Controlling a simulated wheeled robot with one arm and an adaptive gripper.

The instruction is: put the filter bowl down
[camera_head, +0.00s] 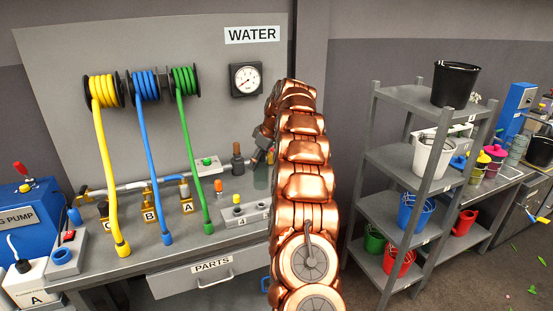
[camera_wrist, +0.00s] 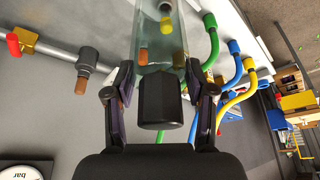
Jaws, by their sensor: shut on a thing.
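The filter bowl is a clear, greenish cylinder with a black faceted end. In the wrist view the filter bowl (camera_wrist: 158,104) sits between the two fingers of my gripper (camera_wrist: 160,80), which is shut on it. Orange and yellow bits show in or through the clear part. In the head view the bowl (camera_head: 261,178) shows as a greenish shape just left of my copper arm, over the back of the workbench (camera_head: 135,263). My arm hides part of it, and I cannot tell whether its lower end touches the bench.
Yellow, blue and green hoses (camera_head: 192,150) run down to the bench at left. A pipe (camera_head: 150,184) with brass valves crosses its back. A grey block marked 4 (camera_head: 243,214) stands close by the bowl. Shelves (camera_head: 390,165) with buckets stand right of my arm.

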